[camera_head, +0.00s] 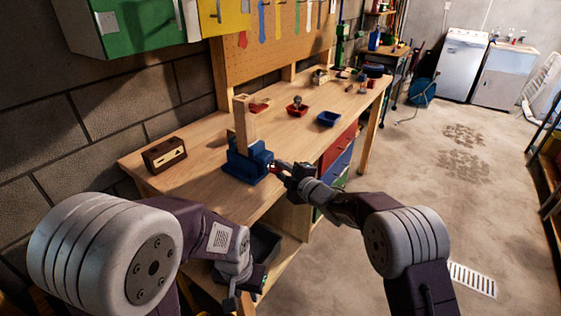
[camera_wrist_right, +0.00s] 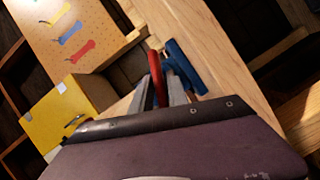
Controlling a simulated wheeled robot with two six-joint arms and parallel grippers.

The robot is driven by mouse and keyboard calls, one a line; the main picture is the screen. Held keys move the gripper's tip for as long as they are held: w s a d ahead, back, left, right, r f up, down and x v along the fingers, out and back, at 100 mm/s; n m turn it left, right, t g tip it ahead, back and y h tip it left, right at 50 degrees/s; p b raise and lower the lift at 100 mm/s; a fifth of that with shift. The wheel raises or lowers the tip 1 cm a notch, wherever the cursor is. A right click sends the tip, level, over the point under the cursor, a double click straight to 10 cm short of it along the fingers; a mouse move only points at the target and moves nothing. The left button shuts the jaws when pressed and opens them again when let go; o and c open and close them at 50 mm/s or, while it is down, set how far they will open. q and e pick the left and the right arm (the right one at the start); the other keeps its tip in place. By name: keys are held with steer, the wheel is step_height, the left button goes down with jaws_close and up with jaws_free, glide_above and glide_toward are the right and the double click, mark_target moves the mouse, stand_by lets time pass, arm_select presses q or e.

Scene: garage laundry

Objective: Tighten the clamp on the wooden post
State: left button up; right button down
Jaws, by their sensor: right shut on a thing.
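My right gripper (camera_head: 279,170) is at the clamp's right side. In the right wrist view its two grey fingers are shut on a red handle (camera_wrist_right: 155,75) beside the blue body. The head view shows only a little red there. My left gripper (camera_head: 246,292) hangs low in front of the bench, away from the clamp, and its finger gap is unclear.
The wooden workbench (camera_head: 190,189) runs along the block wall. A brown box (camera_head: 164,154) lies left of the post. Coloured drawers (camera_head: 338,150) sit below. The floor at right is open.

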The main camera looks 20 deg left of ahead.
steer(key=m+g+p, duration=0.2)
steer(key=m+p, duration=0.1)
steer(key=p, duration=0.4)
steer(key=m+g+p, duration=0.1)
steer(key=m+p, duration=0.2)
steer(key=p, duration=0.4)
steer(key=shift+r+g+p, duration=0.15)
steer(key=shift+g+p, duration=0.2)
steer(key=shift+g, duration=0.05)
steer(key=shift+f, duration=0.2)
steer(key=shift+f+m, duration=0.15)
steer(key=shift+m, duration=0.15)
steer(key=c, duration=1.5)
jaws_free()
steer(key=shift+o, duration=0.3)
steer(key=shift+s+d, duration=0.1)
